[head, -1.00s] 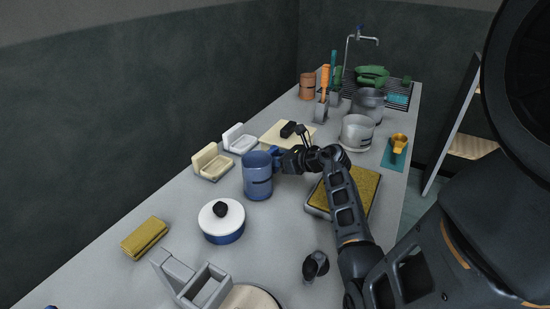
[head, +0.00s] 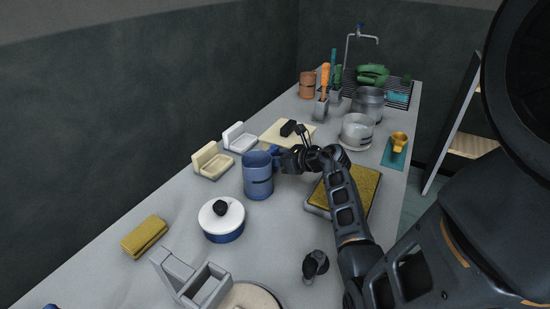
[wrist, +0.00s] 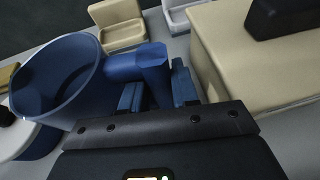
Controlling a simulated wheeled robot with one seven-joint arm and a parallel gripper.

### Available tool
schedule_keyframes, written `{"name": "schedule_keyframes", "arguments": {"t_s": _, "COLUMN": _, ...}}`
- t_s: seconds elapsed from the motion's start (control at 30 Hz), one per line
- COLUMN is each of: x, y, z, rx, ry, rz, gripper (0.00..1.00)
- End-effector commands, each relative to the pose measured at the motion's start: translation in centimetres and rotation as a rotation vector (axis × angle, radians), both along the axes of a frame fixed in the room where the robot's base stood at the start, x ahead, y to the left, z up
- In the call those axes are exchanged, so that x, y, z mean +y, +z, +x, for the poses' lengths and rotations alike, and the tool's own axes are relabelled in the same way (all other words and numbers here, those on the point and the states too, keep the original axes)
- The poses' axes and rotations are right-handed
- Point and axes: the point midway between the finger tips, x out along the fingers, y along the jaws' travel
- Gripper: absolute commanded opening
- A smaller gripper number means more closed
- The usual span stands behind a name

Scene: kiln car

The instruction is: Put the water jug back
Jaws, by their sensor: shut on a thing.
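The water jug is a blue cylinder with a dark band (head: 257,176). It is upright at the middle of the counter, and whether its base touches the counter is hard to tell. In the wrist view its open rim and wall (wrist: 75,85) fill the left side. My gripper (head: 283,160) is shut on the jug's handle, on the jug's right side. In the wrist view the fingers (wrist: 158,97) sit around the blue handle.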

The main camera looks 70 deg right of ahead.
Motion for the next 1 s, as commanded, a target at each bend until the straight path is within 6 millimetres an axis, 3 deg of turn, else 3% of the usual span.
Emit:
{"name": "schedule_keyframes", "arguments": {"t_s": 0.9, "x": -0.02, "y": -0.70, "z": 0.02, "rx": -0.001, "ry": 0.000, "rz": 0.000, "gripper": 0.00}}
{"name": "schedule_keyframes", "arguments": {"t_s": 0.93, "x": -0.02, "y": -0.70, "z": 0.02, "rx": -0.001, "ry": 0.000, "rz": 0.000, "gripper": 0.30}}
{"name": "schedule_keyframes", "arguments": {"t_s": 1.0, "x": -0.02, "y": -0.71, "z": 0.02, "rx": -0.001, "ry": 0.000, "rz": 0.000, "gripper": 0.37}}
